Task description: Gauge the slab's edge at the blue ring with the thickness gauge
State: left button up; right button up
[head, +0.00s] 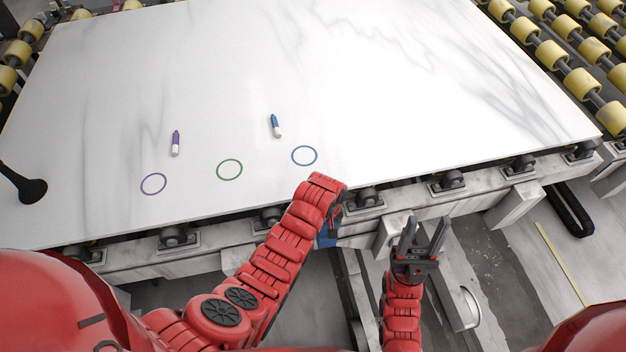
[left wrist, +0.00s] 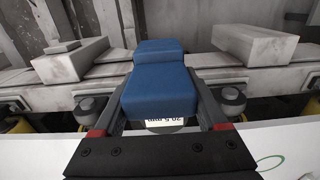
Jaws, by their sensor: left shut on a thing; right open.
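The white slab (head: 400,90) lies flat on the roller bed. The blue ring (head: 304,156) is drawn near its front edge, right of the green ring (head: 229,169) and the purple ring (head: 153,183). My left gripper (head: 334,214) is at the front edge, below and slightly right of the blue ring. It is shut on the blue thickness gauge (left wrist: 155,85), partly seen in the head view (head: 327,238). A white readout with upside-down figures shows partly behind the gripper. Whether the gauge straddles the edge is hidden. My right gripper (head: 425,230) is open and empty, off the slab.
A purple marker (head: 175,143) and a blue marker (head: 275,125) lie on the slab. A grey frame rail with black rollers (head: 452,180) runs along the front edge. Yellow rollers (head: 551,54) stand at the right. The slab's right part is clear.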

pick_arm(q)
jog(key=shift+s+d+r, duration=0.1)
jog(key=shift+s, duration=0.3)
notch_tip(320, 180, up, 5)
jog(key=shift+p, duration=1.2)
notch_tip(320, 180, up, 3)
jog(key=shift+f, duration=0.2)
jog(key=shift+r, duration=1.2)
jog(key=shift+s+f, duration=0.1)
